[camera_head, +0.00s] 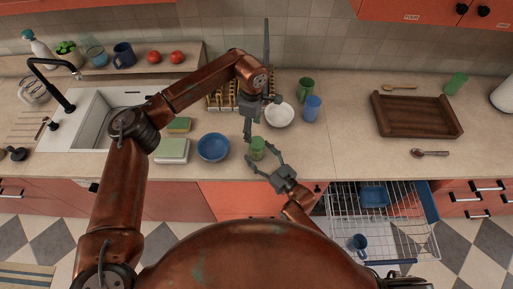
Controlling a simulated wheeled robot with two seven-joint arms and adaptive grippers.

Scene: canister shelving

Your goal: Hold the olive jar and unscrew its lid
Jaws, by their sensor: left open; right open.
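The green olive jar (257,149) stands upright near the front edge of the counter, to the right of a blue bowl. Its lid (257,141) shows as its green top. My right gripper (263,157) is open, with its fingers spread on either side of the jar from the front right. I cannot tell whether they touch it. My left gripper (250,127) is open just behind and above the jar, pointing down. Its fingers are small and partly overlap each other in the picture.
A blue bowl (213,147) is left of the jar. A white bowl (279,115), a green cup (305,87) and a blue cup (312,107) stand behind right. A wooden tray (417,132) lies farther right. A dish rack (408,240) is pulled out below.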

